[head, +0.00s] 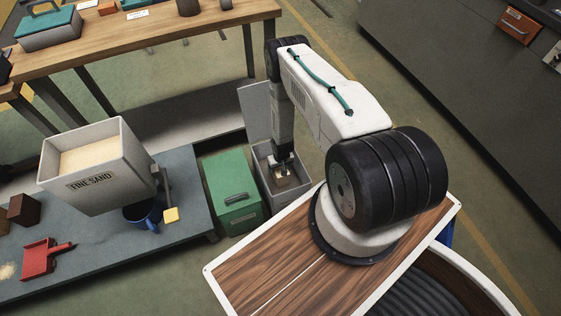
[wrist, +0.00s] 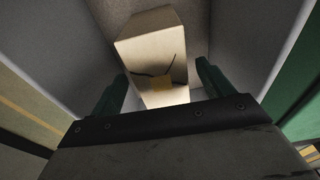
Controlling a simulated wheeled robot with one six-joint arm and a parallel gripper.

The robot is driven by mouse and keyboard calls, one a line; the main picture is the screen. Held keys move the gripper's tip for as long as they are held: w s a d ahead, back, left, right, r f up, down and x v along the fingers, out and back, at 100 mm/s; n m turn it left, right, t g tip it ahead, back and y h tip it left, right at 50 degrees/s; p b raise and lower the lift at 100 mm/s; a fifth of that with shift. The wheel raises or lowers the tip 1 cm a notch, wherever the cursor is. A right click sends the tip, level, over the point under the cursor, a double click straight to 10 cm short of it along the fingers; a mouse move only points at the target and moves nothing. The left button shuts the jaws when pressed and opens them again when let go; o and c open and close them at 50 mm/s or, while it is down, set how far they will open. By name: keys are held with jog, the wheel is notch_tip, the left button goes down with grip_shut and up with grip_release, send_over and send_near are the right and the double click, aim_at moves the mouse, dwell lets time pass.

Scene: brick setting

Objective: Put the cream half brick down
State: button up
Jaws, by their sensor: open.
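The cream half brick (wrist: 152,62) lies inside an open grey bin (head: 266,153), and a dark crack runs across its face in the wrist view. A small yellowish patch shows on its lower part. My gripper (wrist: 162,88) is down in the bin with its two green fingers apart, one on each side of the brick's near end. A gap shows between the brick and the right finger; whether the left finger touches it I cannot tell. In the head view the brick (head: 286,181) shows just below my gripper (head: 284,166), partly hidden by it.
The grey bin's lid (head: 256,110) stands raised at its back. A closed green box (head: 232,187) stands close on the left. Farther left, a low grey bench (head: 105,255) carries a fine sand hopper (head: 98,165), a blue mug (head: 144,214) and a red dustpan (head: 40,259).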

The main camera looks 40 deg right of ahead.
jog(key=w+a+r, duration=0.1)
jog(key=w+r, duration=0.3)
jog(key=r, duration=1.1)
jog(key=w+r, duration=0.3)
jog(key=r, duration=1.3)
jog(key=s+a+r+n, duration=0.1)
jog(key=a+r, duration=0.2)
jog(key=r, duration=0.9)
jog(key=a+r, duration=0.2)
jog(key=r, duration=1)
jog(key=s+a+r+n, duration=0.1)
jog(key=s+a+r, duration=0.2)
jog(key=s+r, duration=0.45)
jog(key=s+a+r, duration=0.3)
jog(key=s+r, duration=0.2)
jog(key=r, duration=0.6)
jog(key=s+a+r, duration=0.2)
jog(key=s+r, duration=0.1)
jog(key=s, duration=0.7)
jog(key=s+a+r+n, duration=0.1)
jog(key=s+r, duration=0.3)
jog(key=s, duration=0.6)
jog(key=shift+s+a, duration=0.3)
jog(key=shift+a, duration=0.6)
